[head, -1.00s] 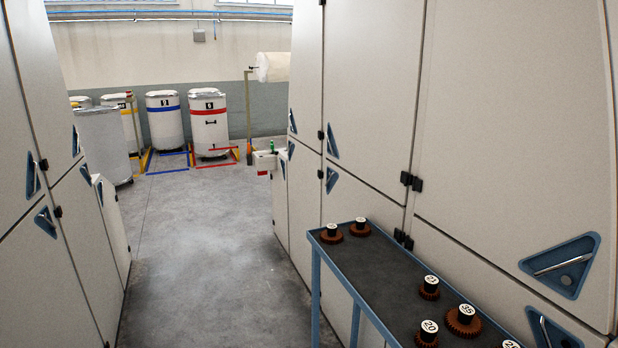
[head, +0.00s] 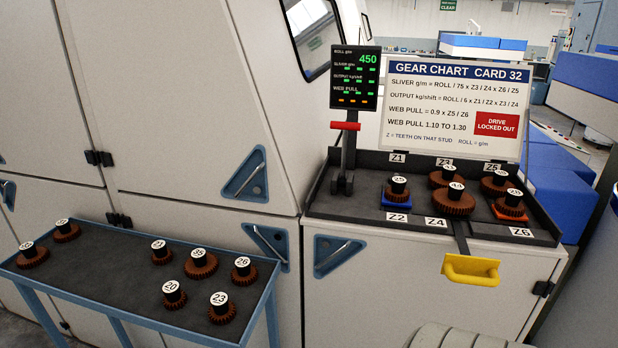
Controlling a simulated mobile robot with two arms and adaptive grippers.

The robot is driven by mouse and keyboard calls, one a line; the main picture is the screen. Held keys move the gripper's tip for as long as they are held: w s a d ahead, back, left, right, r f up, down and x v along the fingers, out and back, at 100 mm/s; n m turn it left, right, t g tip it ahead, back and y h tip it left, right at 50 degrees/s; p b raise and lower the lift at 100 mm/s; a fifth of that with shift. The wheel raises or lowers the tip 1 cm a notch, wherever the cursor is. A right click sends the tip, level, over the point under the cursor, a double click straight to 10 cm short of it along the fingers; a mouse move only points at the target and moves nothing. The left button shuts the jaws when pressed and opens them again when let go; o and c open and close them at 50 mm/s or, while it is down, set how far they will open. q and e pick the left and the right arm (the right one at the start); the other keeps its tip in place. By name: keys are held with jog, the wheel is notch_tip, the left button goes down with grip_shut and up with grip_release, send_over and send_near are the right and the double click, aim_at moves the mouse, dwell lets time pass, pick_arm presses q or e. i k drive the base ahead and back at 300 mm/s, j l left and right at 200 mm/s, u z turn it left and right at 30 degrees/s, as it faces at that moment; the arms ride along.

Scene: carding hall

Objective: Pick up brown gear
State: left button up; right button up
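Several brown gears with black hubs and white number labels stand on a blue-framed table with a dark top (head: 110,262) at the lower left. They include gear 35 (head: 201,267), gear 26 (head: 241,275), gear 23 (head: 222,312), gear 20 (head: 174,298), gear 21 (head: 161,256) and two at the left end (head: 66,234). More brown gears sit in a black tray (head: 335,208) on the machine at right, among them one on a blue base (head: 397,192) and one on an orange base (head: 510,206). Neither gripper is in view.
A gear chart board (head: 455,110) and a display reading 450 (head: 355,78) stand behind the tray. A yellow handle (head: 470,270) projects from its front, and a red-handled lever (head: 345,127) stands at its left. Cream machine panels (head: 190,100) wall off the back.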

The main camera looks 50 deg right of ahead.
aim_at(397, 192)
jog(key=z, duration=2.25)
